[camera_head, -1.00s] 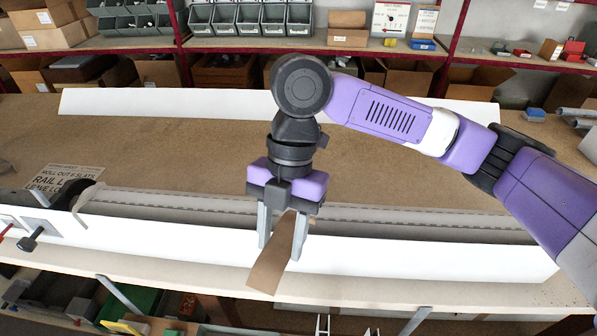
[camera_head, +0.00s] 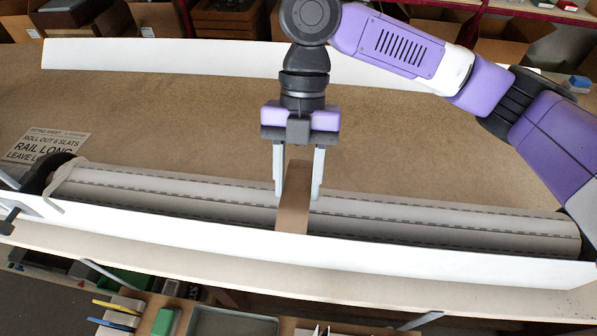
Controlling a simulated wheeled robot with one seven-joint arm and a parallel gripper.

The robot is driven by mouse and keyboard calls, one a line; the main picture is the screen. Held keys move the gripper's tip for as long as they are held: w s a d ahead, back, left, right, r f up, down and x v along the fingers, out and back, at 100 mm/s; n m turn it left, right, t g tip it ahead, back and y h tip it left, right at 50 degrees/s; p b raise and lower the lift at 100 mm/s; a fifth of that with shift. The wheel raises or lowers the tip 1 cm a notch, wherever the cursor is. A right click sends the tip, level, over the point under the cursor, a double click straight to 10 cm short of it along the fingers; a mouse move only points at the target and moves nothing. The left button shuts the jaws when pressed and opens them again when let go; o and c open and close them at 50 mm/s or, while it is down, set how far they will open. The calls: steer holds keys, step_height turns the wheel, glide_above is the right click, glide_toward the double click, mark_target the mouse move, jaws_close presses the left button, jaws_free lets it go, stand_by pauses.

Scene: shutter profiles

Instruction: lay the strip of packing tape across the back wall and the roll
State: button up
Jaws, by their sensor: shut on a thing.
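My gripper (camera_head: 297,196) points down over the middle of the shutter roll (camera_head: 420,214), its fingers either side of a brown strip of packing tape (camera_head: 293,212). The strip runs from between the fingers towards me, over the near part of the roll. Its lower end meets the top edge of the long white near wall (camera_head: 400,255); I cannot tell whether it touches. The roll of pale slats lies lengthwise behind this wall. Another long white profile (camera_head: 180,62) lies at the far side of the bench. I cannot tell for sure which is the back wall.
A sheet with printed text (camera_head: 48,146) lies at the left by the roll's dark end (camera_head: 58,172). The brown bench top (camera_head: 180,120) is clear between roll and far profile. Below the front edge are a grey tray (camera_head: 232,324) and small tools.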

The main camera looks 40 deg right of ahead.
mark_target(299, 176)
steer(key=shift+f+b, duration=2.65)
steer(key=shift+f, duration=0.95)
steer(key=shift+s+f, duration=0.1)
steer(key=shift+f, duration=0.4)
steer(key=o, duration=1.4)
steer(key=shift+d, duration=0.1)
steer(key=v, duration=0.5)
steer(key=b+v, duration=0.1)
steer(key=v, duration=0.2)
steer(key=shift+a, duration=0.3)
